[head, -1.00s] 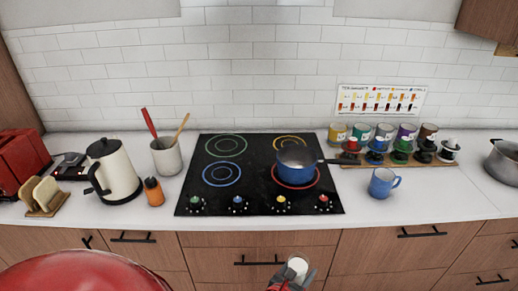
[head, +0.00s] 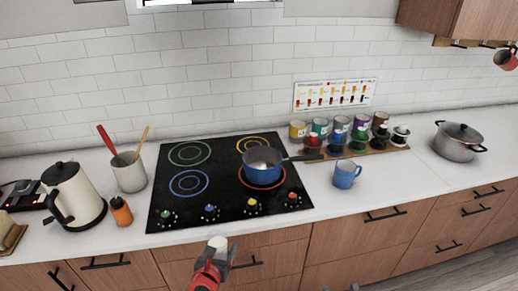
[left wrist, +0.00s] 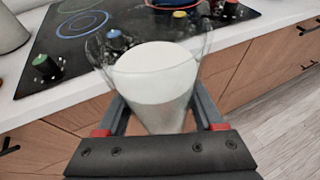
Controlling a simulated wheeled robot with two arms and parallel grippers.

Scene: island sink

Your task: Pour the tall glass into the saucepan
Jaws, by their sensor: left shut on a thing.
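My left gripper (head: 212,262) is shut on the tall glass (head: 218,243), in front of the counter's front edge. In the left wrist view the glass (left wrist: 155,85) is clear, flared toward the top and holds white contents. It stands between the gripper's fingers (left wrist: 160,122). The blue saucepan (head: 262,175) sits on the red-ringed front right burner, its dark handle pointing right. Its lower part shows at the top of the left wrist view (left wrist: 172,4). The glass is apart from the saucepan. Small dark bits at the head view's bottom edge may be my right gripper; its state is unclear.
The black cooktop (head: 215,205) has knobs along its front. A blue mug (head: 346,174) and a rack of coloured jars (head: 370,152) stand right of the saucepan. Left are a utensil crock (head: 129,173), orange bottle (head: 121,211) and kettle (head: 72,195). A lidded pot (head: 458,143) stands far right.

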